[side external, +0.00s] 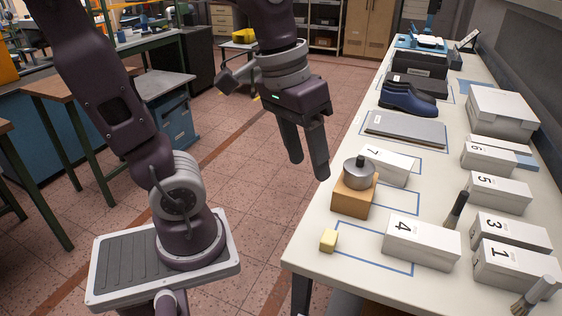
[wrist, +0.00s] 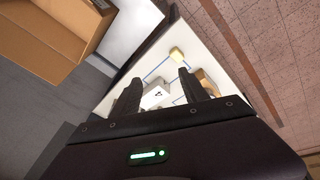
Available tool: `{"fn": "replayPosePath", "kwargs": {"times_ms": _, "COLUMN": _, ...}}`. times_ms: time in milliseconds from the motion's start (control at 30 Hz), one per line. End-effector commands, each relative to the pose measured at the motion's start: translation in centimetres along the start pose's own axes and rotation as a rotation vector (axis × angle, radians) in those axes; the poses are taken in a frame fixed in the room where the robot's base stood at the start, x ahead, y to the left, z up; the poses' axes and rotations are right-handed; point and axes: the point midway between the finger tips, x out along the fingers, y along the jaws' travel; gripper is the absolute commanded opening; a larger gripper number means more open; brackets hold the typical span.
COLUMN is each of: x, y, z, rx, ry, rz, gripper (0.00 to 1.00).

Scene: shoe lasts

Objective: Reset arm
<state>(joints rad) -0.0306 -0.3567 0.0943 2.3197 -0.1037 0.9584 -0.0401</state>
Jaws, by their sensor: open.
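My gripper (side external: 307,160) is open and empty. In the side view it hangs in the air over the floor, left of the white table (side external: 300,256), with its fingers pointing down. In the wrist view the two fingers of my gripper (wrist: 165,92) stand apart, with the table seen beyond them and nothing held between.
The table holds numbered white boxes, including box 4 (side external: 421,243) and box 7 (side external: 387,167). A yellow cube (side external: 328,240) lies near the front edge. A metal pot (side external: 358,172) sits on a wooden block (side external: 352,197). Blue shoes (side external: 407,98) stand further back. Open floor lies left of the table.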

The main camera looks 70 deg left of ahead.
Motion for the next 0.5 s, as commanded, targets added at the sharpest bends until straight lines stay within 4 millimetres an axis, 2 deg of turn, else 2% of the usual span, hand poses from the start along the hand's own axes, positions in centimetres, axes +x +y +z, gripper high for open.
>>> {"fn": "replayPosePath", "kwargs": {"times_ms": 33, "x": -0.9, "y": 0.1, "z": 1.7, "rx": 0.068, "ry": 0.077, "rz": -0.008, "gripper": 0.52}}
{"fn": "replayPosePath", "kwargs": {"times_ms": 100, "x": -1.5, "y": -0.1, "z": 3.5, "rx": 0.147, "ry": 0.163, "rz": -0.029, "gripper": 0.52}}
{"fn": "replayPosePath", "kwargs": {"times_ms": 200, "x": -1.8, "y": -0.4, "z": 5.0, "rx": 0.213, "ry": 0.240, "rz": -0.052, "gripper": 0.52}}
{"fn": "replayPosePath", "kwargs": {"times_ms": 500, "x": -1.8, "y": -0.6, "z": 5.5, "rx": 0.237, "ry": 0.267, "rz": -0.062, "gripper": 0.52}}
